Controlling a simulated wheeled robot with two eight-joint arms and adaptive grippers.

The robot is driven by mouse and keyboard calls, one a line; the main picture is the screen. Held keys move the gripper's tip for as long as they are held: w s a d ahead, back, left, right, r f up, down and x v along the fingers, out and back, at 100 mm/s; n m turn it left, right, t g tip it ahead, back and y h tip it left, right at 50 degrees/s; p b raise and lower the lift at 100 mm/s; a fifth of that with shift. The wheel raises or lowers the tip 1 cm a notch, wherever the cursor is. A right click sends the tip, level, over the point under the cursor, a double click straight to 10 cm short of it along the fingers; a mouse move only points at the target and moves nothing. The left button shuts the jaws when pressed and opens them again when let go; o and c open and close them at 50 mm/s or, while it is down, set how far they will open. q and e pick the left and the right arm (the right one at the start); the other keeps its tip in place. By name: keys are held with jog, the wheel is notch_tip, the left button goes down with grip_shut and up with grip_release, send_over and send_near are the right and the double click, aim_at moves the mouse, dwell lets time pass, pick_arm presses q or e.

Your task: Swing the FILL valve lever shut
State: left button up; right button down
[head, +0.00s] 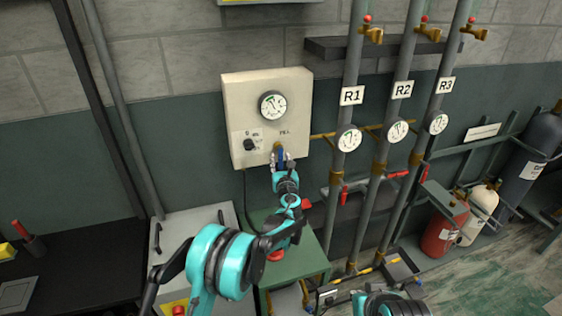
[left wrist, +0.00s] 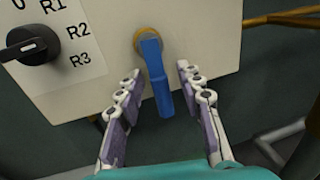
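The FILL valve lever (left wrist: 156,80) is a blue handle on a brass fitting (left wrist: 150,37) at the lower right of the cream control box (head: 238,98). In the left wrist view it hangs down, tilted slightly right at its lower end. My left gripper (left wrist: 160,84) is open, with one finger on each side of the lever and a visible gap to both. In the head view the left gripper (head: 282,160) is at the box's lower edge and hides most of the lever. My right gripper is not clearly seen; only part of my right arm shows at the bottom.
A black selector knob (left wrist: 35,46) with R1, R2, R3 marks sits left of the lever. A round gauge (head: 272,105) is above it. Pipes with gauges (head: 348,138) and red-handled valves stand right of the box. A green table (head: 312,262) is below.

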pick_arm(q)
jog(key=shift+w, duration=0.15)
grip_shut()
